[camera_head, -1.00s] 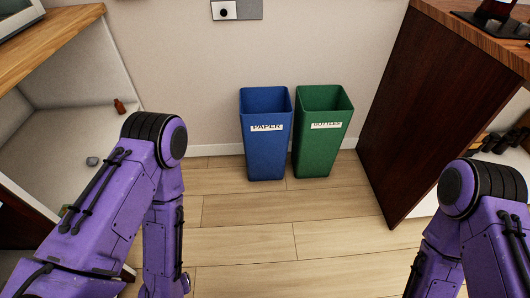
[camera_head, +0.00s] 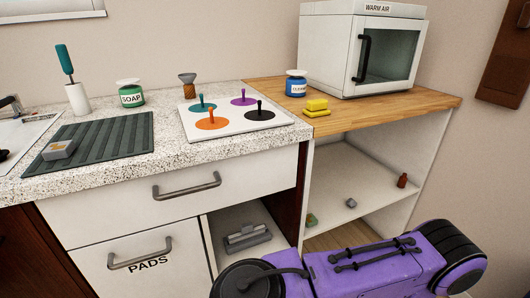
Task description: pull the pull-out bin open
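A white cabinet front labelled PADS (camera_head: 150,259), which looks like the pull-out bin, is low at the left under the counter. Its grey bar handle (camera_head: 140,256) runs across near its top, and the front looks shut, flush with the cabinet. Its lower part is cut off by the picture's edge. One of my purple arms crosses the bottom right, to the right of this front. Neither gripper is in view, so I cannot see whether either holds anything.
A closed white drawer (camera_head: 190,190) with a bar handle is above the PADS front. An open niche (camera_head: 240,219) holding a grey object is to its right. The speckled counter (camera_head: 176,152) carries a ribbed mat (camera_head: 95,143) and soap (camera_head: 131,94). A warm-air cabinet (camera_head: 344,45) stands at right.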

